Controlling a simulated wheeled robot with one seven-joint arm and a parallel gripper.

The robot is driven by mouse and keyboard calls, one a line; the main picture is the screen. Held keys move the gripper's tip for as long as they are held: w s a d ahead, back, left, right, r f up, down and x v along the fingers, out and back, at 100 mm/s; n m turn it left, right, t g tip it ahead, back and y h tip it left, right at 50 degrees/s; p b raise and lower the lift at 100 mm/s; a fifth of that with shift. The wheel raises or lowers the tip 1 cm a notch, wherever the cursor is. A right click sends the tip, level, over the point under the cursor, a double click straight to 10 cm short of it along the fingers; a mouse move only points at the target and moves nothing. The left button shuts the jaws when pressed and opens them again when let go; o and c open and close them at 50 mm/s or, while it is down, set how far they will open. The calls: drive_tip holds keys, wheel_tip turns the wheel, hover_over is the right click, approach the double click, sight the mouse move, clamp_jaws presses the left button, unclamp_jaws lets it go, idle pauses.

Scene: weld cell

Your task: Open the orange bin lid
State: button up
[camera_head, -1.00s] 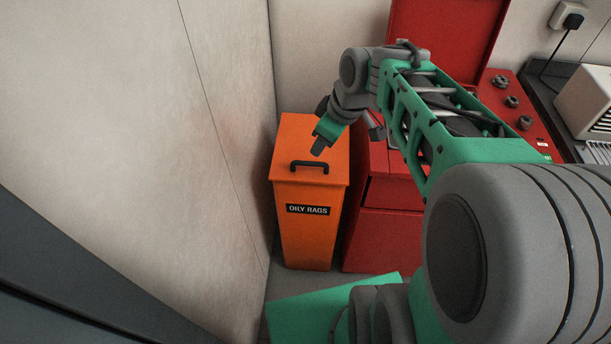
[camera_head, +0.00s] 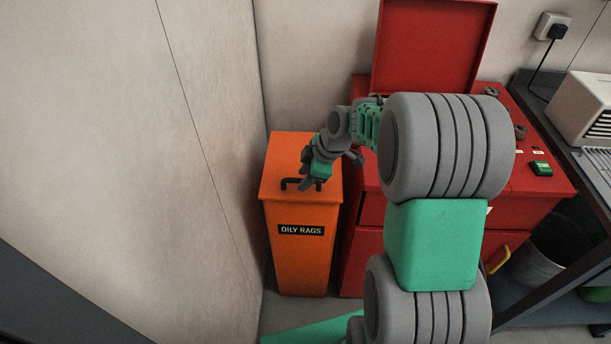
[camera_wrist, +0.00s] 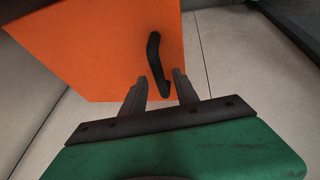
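The orange bin (camera_head: 300,250) labelled "OILY RAGS" stands upright in the corner, its lid (camera_head: 284,152) shut. A black bar handle (camera_head: 290,184) is on the lid near the front edge. In the wrist view the lid (camera_wrist: 100,40) fills the upper left and the handle (camera_wrist: 154,58) runs down toward my fingers. My gripper (camera_head: 307,184) is over the right part of the handle. In the wrist view my gripper (camera_wrist: 162,85) is open, with the handle's near end between the two fingertips. I cannot tell whether the fingers touch it.
A red cabinet (camera_head: 370,250) stands close to the bin's right side, its red lid (camera_head: 432,45) raised. A pale wall (camera_head: 200,150) is close on the left. A dark bench (camera_head: 590,170) with a white box (camera_head: 590,105) is at the far right.

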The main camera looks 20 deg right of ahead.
clamp_jaws()
idle(1.3)
